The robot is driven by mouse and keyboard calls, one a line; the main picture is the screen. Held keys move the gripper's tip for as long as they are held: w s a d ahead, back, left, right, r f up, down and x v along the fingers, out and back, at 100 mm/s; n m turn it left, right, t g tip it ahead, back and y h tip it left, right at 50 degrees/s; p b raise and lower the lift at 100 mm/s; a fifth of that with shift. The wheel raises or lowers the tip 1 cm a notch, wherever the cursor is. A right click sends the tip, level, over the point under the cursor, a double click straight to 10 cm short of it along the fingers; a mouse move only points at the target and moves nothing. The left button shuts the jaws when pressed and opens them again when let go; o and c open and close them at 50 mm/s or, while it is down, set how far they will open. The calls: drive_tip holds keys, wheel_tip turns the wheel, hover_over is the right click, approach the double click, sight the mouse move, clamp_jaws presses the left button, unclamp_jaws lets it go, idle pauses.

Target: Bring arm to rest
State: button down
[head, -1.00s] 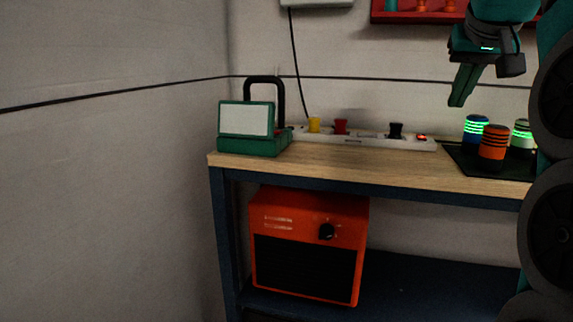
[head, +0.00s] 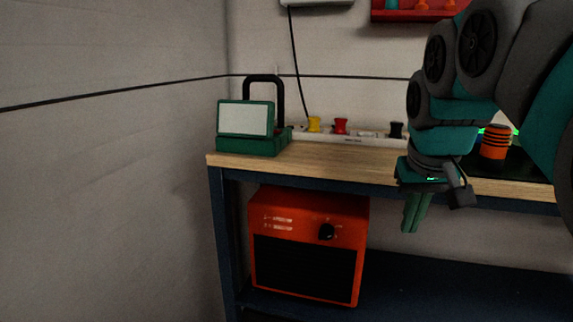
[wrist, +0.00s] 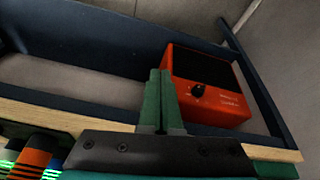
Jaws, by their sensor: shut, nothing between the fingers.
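My gripper (head: 412,222) points down in front of the bench's front edge in the head view, its green fingers together and nothing between them. In the wrist view the shut fingers (wrist: 157,100) reach past the bench edge, with the orange heater beyond them. My arm covers the right part of the bench in the head view.
The wooden bench (head: 330,163) carries a green lamp (head: 245,120), a power strip (head: 360,140) with plugs and an orange-banded cylinder (head: 494,142). An orange heater (head: 305,245) stands on the lower shelf (head: 440,290). A wall is at left.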

drive_tip(key=s+a+f+g, duration=0.2)
drive_tip(key=s+f, duration=1)
drive_tip(key=s+a+f+n+g, duration=0.1)
drive_tip(key=s+a+f+g, duration=0.2)
drive_tip(key=s+f, duration=0.9)
drive_tip(key=shift+a+f+g+y, duration=0.3)
drive_tip(key=shift+f+y, duration=0.1)
drive_tip(key=shift+f, duration=0.2)
